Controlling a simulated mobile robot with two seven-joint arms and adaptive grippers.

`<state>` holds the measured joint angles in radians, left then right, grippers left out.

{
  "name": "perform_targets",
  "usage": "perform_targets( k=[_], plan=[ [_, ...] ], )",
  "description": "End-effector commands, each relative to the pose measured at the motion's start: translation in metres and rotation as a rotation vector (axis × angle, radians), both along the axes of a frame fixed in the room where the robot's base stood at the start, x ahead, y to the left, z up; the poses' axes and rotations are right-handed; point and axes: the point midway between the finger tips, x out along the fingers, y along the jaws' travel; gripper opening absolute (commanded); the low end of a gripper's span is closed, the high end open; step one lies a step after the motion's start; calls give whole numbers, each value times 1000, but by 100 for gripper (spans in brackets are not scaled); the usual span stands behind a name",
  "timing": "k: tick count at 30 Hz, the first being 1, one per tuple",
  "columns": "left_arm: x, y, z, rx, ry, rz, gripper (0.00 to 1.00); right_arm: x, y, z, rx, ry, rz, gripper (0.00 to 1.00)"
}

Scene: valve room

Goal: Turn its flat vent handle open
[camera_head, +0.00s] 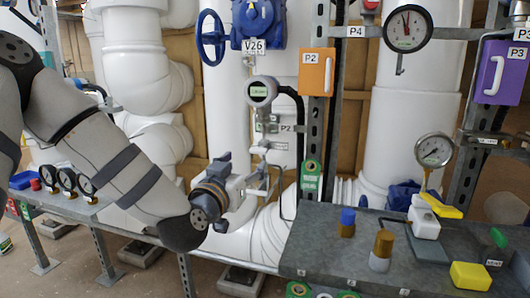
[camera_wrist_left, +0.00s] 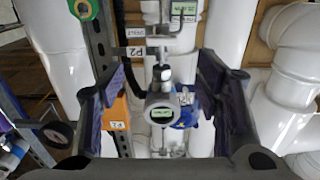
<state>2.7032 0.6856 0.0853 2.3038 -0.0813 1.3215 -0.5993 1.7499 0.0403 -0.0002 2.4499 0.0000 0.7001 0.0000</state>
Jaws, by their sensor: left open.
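A grey round transmitter (camera_head: 261,91) with a lit green display stands on the P2 pipework. It also shows in the left wrist view (camera_wrist_left: 161,110), pictured between the fingers. Small metal fittings (camera_head: 262,147) sit below it; no flat handle on them can be made out clearly. A flat yellow handle (camera_head: 441,206) sits on a white valve body (camera_head: 424,216) under a dial gauge on the right-hand bench. My left gripper (camera_head: 262,173) is open and empty below the transmitter, near the pipework. Its two fingers (camera_wrist_left: 164,84) stand apart in the left wrist view. My right gripper is not in view.
The grey bench (camera_head: 335,262) carries a blue-capped brass piece (camera_head: 347,222), another brass-topped piece (camera_head: 381,251) and a yellow block (camera_head: 470,276). An orange P2 box (camera_head: 316,72) and a blue V26 valve (camera_head: 258,22) are above. White pipes stand close behind my gripper.

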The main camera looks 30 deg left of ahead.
Motion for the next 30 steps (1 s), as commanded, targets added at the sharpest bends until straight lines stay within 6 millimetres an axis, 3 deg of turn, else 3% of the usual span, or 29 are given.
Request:
perform_targets(
  k=[8, 13, 18, 25, 26, 30],
  plan=[
    [62, 16, -2, 0, 3, 2, 58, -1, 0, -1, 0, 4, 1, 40],
    [98, 24, -9, -1, 12, 1, 58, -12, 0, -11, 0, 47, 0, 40],
    [113, 27, -6, 0, 9, 0, 58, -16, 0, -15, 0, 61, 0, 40],
    [114, 27, -2, -1, 4, -1, 58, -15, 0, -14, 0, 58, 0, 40],
    [114, 27, -2, -1, 4, -1, 56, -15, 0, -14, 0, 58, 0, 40],
    [113, 27, -2, -1, 4, -1, 24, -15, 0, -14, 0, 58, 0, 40]
  ],
)
